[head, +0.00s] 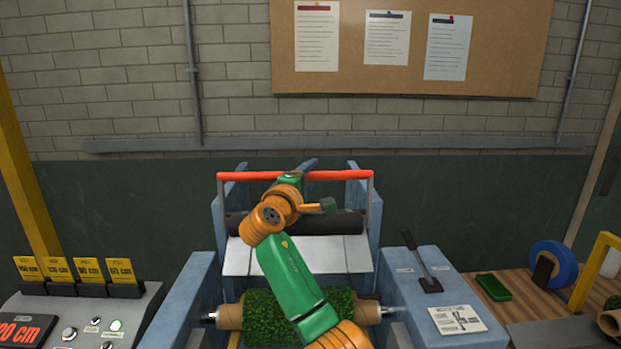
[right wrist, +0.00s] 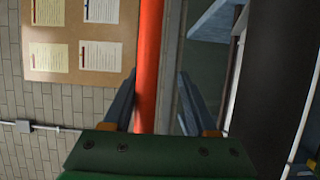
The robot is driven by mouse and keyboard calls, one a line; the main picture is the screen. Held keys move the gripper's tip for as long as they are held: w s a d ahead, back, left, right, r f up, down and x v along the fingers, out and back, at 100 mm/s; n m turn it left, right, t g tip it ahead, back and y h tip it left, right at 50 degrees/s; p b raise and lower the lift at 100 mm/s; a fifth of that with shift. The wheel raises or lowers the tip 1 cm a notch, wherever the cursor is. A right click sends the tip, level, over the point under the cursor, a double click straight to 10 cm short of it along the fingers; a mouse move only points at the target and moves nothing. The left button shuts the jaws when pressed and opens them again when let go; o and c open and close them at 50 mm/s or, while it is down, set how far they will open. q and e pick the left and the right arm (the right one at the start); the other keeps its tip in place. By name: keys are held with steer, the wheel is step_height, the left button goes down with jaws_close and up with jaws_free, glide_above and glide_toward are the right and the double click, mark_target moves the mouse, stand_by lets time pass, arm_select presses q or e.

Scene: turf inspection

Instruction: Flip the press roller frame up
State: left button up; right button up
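The press roller frame has a red crossbar (head: 340,175) between two thin grey side arms (head: 369,205), and stands raised at the back of the blue machine. A black roller (head: 345,222) lies below the bar. My right gripper (head: 302,169) is at the middle of the crossbar, its fingers partly hidden by the hand. In the right wrist view the red bar (right wrist: 149,60) runs between the two spread fingers (right wrist: 158,103), close to the left one, with a gap to the right one. My left gripper is out of view.
A green turf roll (head: 262,312) on a brown core lies under my right arm, before a pale sloping plate (head: 252,258). A black lever (head: 422,262) stands on the right blue housing. A control panel (head: 85,315) is at left. A blue tape roll (head: 553,265) is at right.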

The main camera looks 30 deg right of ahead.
steer(key=s+a+f+b, duration=0.1)
steer(key=a+b, duration=0.1)
steer(key=shift+s+b, duration=0.15)
steer(key=shift+b, duration=0.2)
steer(key=b+v, duration=0.1)
steer(key=v, duration=0.1)
steer(key=b+v, duration=0.1)
steer(key=v, duration=0.1)
steer(key=shift+s+a+r, duration=0.1)
steer(key=shift+s+r, duration=0.05)
steer(key=shift+r, duration=0.1)
steer(key=shift+s+a+r, duration=0.15)
steer(key=shift+a+r, duration=0.05)
steer(key=shift+r, duration=0.05)
steer(key=shift+d, duration=0.15)
